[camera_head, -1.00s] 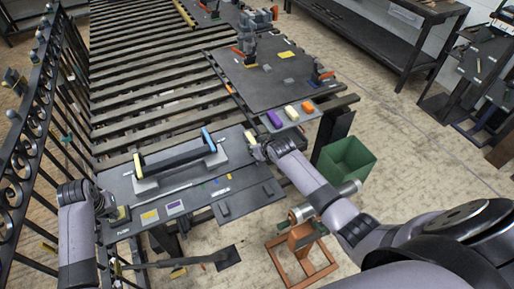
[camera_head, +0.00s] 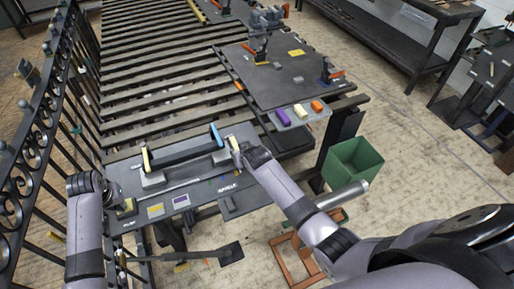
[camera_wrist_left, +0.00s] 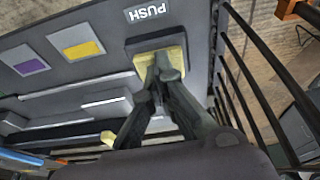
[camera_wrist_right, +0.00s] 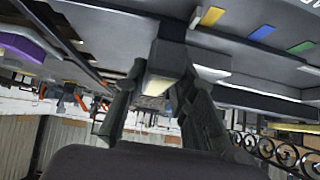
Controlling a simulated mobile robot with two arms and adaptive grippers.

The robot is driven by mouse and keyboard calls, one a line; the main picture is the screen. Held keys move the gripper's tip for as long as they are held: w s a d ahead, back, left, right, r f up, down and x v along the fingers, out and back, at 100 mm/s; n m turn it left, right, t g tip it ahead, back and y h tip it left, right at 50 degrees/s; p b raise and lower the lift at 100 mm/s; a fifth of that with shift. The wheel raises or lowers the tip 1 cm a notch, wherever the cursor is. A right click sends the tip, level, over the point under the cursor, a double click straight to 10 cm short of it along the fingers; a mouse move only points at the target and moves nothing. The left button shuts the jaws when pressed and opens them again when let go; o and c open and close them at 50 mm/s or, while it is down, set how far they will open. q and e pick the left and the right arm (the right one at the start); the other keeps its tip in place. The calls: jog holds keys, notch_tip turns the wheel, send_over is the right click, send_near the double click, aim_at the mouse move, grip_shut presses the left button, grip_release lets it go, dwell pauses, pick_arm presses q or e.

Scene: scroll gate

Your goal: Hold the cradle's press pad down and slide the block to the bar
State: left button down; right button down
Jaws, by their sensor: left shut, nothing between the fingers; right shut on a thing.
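The cradle (camera_head: 185,158) lies across the near bench, a long dark piece with a yellow end and a blue end (camera_head: 217,134). The press pad (camera_wrist_left: 172,50) is pale yellow on a dark base beside the PUSH label in the left wrist view. My left gripper (camera_wrist_left: 163,62) is shut and empty, its fingertips over the pad and seemingly touching it; it also shows in the head view (camera_head: 122,205). My right gripper (camera_head: 238,149) is shut on a grey block with a cream face (camera_wrist_right: 158,84), just right of the blue end. I cannot tell which piece is the bar.
Yellow (camera_head: 156,210) and purple (camera_head: 181,200) plates lie on the board's near side. A small tray (camera_head: 292,122) holds purple, yellow and orange pieces. A green bin (camera_head: 354,165) stands on the floor at right. Black railings (camera_head: 40,130) run along the left.

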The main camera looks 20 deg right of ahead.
jog(key=shift+a, duration=0.95)
jog(key=c, duration=1.3)
grip_release()
jog(key=v, duration=1.2)
jog(key=shift+s, duration=0.1)
